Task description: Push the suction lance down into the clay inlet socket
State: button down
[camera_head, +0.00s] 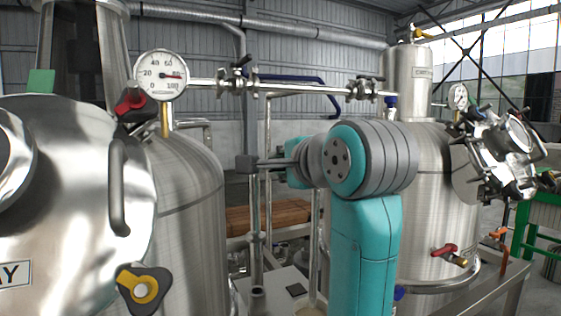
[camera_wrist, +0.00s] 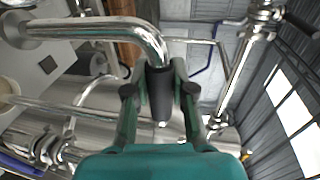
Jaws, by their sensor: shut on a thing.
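My gripper (camera_wrist: 161,88) is shut on the black sleeve (camera_wrist: 160,95) of a bent bright metal tube, the suction lance (camera_wrist: 90,28). In the wrist view the tube bends beyond the sleeve and runs left to a wider metal collar (camera_wrist: 17,29). In the head view my gripper (camera_head: 252,163) reaches left from my teal arm, and the lance (camera_head: 254,200) hangs upright below it. The tube passes a collar (camera_head: 256,236) and lines up with a short stub (camera_head: 257,293) low down. I cannot tell which of these is the clay inlet socket, or how deep the lance sits.
A large steel tank (camera_head: 75,200) with a label ending in "AY" fills the left. Another tank (camera_head: 430,205) stands behind my arm. A pressure gauge (camera_head: 161,75) and horizontal pipe (camera_head: 290,88) are above. A vertical pipe (camera_head: 268,140) stands close by the lance.

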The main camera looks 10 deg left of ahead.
notch_tip(320, 180, down, 11)
jog(key=shift+r, duration=0.2)
dwell(4.3)
jog(key=c, duration=0.9)
grip_release()
jog(key=shift+s, duration=0.1)
jog(key=v, duration=1.2)
